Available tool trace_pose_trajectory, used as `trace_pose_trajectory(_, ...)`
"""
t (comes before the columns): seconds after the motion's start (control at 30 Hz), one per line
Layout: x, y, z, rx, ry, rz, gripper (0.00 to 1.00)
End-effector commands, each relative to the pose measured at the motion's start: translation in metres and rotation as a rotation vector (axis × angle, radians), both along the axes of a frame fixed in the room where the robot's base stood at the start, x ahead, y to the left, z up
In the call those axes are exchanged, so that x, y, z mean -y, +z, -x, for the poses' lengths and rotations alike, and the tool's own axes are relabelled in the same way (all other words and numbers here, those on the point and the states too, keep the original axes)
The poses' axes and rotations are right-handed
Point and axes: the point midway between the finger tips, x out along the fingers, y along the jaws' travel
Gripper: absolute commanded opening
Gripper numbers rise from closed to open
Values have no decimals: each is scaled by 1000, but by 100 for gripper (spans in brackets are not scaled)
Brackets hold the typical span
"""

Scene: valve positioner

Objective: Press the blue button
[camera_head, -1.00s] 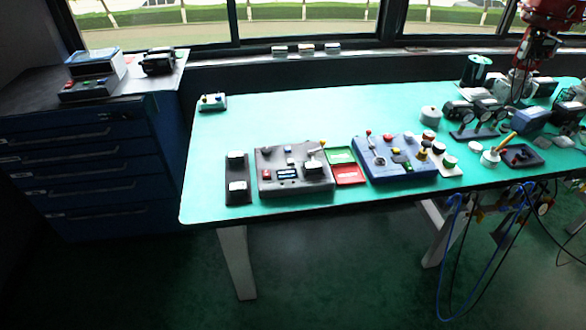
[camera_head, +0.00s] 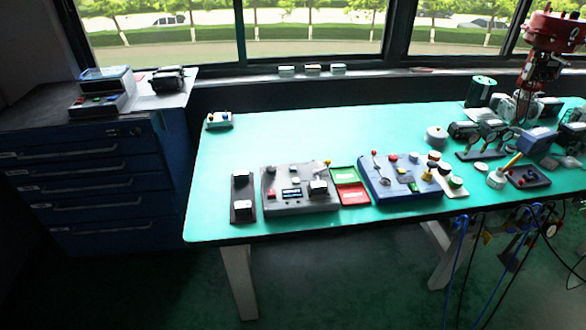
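No blue button can be picked out with certainty at this size. A grey control box (camera_head: 297,205) stands near the front edge of the teal table, with a small display (camera_head: 291,193), a red button, white switches and a yellow-tipped lever. A blue control box (camera_head: 400,178) stands right of it, with a red-tipped lever and several small coloured controls. A small pale box with small knobs (camera_head: 219,121) sits at the table's back left. A device (camera_head: 100,103) on the cabinet at left also carries small coloured buttons. My gripper is not in view.
A dark two-switch panel (camera_head: 243,200) lies left of the grey box. Green and red trays (camera_head: 348,187) lie between the boxes. Gauges, fittings and a red-topped valve assembly (camera_head: 552,30) crowd the right. The teal table (camera_head: 300,134) is clear at the back middle.

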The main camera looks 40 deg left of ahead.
Motion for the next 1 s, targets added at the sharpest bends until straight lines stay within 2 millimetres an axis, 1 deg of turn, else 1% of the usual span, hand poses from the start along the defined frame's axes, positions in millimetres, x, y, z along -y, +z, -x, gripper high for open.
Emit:
trace_pose_trajectory(0.03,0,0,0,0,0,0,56)
trace_pose_trajectory(0.07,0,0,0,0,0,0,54)
trace_pose_trajectory(0.6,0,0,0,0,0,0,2)
trace_pose_trajectory(0.63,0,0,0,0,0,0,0)
trace_pose_trajectory(1.0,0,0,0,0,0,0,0)
